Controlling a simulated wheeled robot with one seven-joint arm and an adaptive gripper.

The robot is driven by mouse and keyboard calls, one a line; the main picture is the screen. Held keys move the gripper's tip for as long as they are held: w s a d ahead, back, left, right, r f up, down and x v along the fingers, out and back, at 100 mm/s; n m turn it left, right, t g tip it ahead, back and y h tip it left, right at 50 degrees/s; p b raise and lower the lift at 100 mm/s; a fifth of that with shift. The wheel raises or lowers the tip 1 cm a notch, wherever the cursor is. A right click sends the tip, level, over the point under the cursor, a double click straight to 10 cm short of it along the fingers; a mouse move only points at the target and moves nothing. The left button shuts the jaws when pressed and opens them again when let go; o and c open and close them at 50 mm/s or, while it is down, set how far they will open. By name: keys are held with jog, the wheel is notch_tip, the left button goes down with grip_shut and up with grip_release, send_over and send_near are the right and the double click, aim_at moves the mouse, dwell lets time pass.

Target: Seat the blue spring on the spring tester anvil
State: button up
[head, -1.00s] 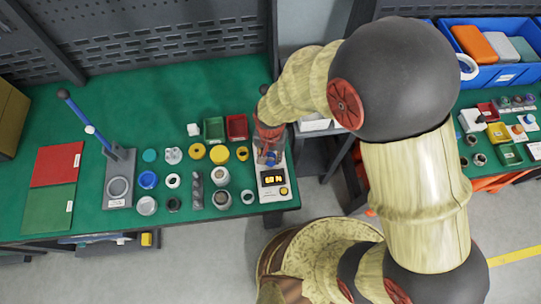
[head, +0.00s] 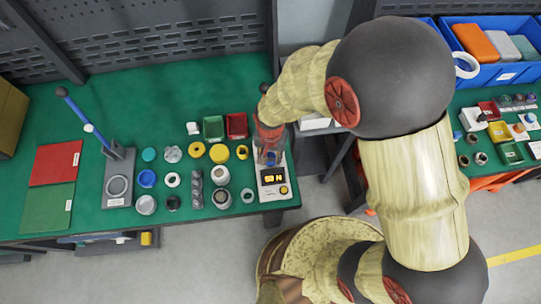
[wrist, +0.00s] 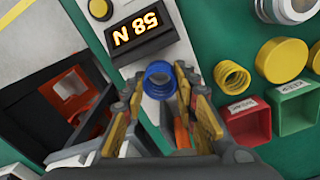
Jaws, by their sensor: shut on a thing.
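The blue spring (wrist: 160,88) sits between the two fingertips of my gripper (wrist: 160,76) in the wrist view. My gripper is shut on it, and I look down into its open top coil. In the head view the gripper (head: 268,147) is over the back part of the white spring tester (head: 286,201), and a bit of the blue spring (head: 271,158) shows there. The anvil is hidden under the spring and fingers, so I cannot tell the exact contact.
A red bin (head: 237,126) and a green bin (head: 214,128) stand left of the gripper. A press with a blue lever (head: 77,112) stands further left.

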jog(key=shift+f, duration=0.35)
dwell(0.4)
jog(key=o, duration=1.2)
jog(key=shift+o, duration=0.2)
jog(key=shift+r, duration=0.15)
notch_tip(320, 180, up, 9)
jog(key=p, duration=0.6)
